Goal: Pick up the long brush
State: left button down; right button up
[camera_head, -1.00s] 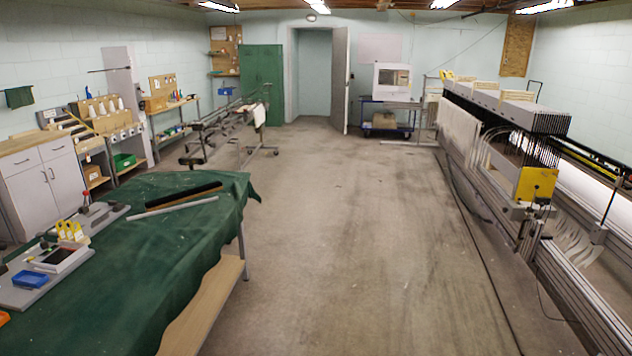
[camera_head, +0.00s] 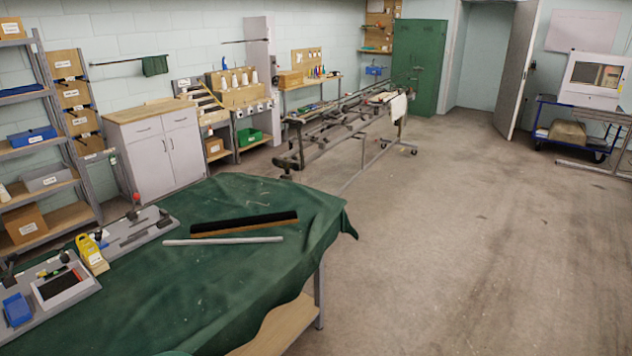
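The long brush (camera_head: 244,224) lies flat on a table covered with a green cloth (camera_head: 170,290), near its far right part. It has a black bristle strip along a brown wooden back. A thin pale grey bar (camera_head: 223,241) lies just in front of it, roughly parallel and apart from it. Neither of my grippers shows in the head view.
On the table's left side are a grey fixture plate (camera_head: 140,232), a yellow tool (camera_head: 91,254), a framed tray (camera_head: 62,283) and a blue box (camera_head: 17,309). Shelving (camera_head: 45,140) and a white cabinet (camera_head: 157,153) stand behind. The floor (camera_head: 450,250) right of the table is clear.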

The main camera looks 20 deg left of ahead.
aim_at(265, 220)
jog(key=i+u, duration=0.15)
jog(key=i, duration=0.35)
jog(key=i+l+u, duration=0.15)
jog(key=i, duration=0.35)
jog(key=i+l+u, duration=0.15)
jog(key=i, duration=0.35)
jog(key=i+l+u, duration=0.15)
jog(key=i, duration=0.35)
